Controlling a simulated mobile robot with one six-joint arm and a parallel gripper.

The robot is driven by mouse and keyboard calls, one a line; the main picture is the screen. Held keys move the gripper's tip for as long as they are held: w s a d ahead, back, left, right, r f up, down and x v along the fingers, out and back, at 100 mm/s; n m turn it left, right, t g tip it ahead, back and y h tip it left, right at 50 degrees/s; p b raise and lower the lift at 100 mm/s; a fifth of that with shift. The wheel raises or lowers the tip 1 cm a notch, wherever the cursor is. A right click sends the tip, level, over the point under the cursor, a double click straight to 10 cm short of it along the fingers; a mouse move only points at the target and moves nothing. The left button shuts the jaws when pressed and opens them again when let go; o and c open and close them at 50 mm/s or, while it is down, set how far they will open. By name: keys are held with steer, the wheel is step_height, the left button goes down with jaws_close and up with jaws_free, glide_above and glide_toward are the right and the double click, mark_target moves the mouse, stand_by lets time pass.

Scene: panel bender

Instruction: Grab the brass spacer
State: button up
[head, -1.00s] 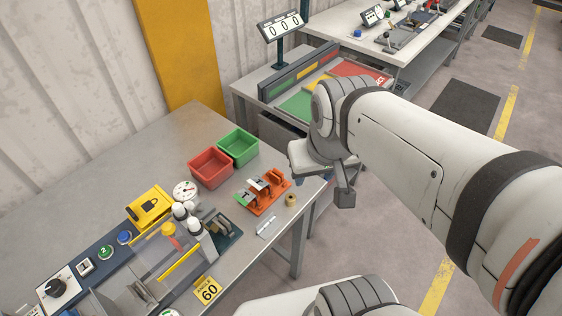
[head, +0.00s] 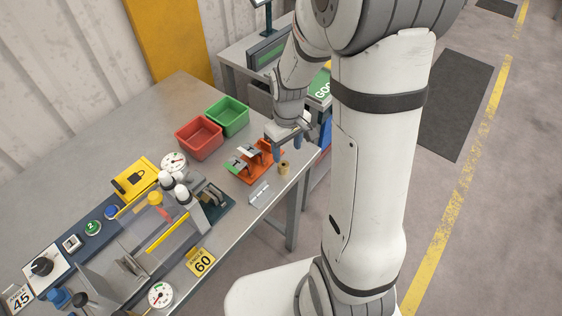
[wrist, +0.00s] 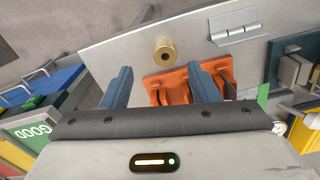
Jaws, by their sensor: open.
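The brass spacer (head: 283,168) is a small upright cylinder with a hole in its top, on the grey table near its right edge. In the wrist view the spacer (wrist: 165,50) lies ahead of the fingertips, between their two lines. My gripper (head: 289,145) is open and empty, above the table beside the spacer. In the wrist view its two blue-grey fingers (wrist: 158,76) are spread apart with a clear gap to the spacer. An orange stand (head: 258,165) is beside the spacer; in the wrist view the stand (wrist: 180,85) shows between the fingers.
A hinge plate (head: 259,193) lies left of the spacer. Red (head: 199,138) and green (head: 227,117) bins stand behind the orange stand. A small press (head: 208,200) and a control panel occupy the table's left part. The table's right edge is close to the spacer.

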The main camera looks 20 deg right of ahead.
mark_target(284, 165)
steer(key=f, duration=0.5)
steer(key=a+f+p, duration=0.1)
steer(key=f, duration=0.1)
steer(key=shift+f, duration=0.15)
steer(key=c, duration=1.1)
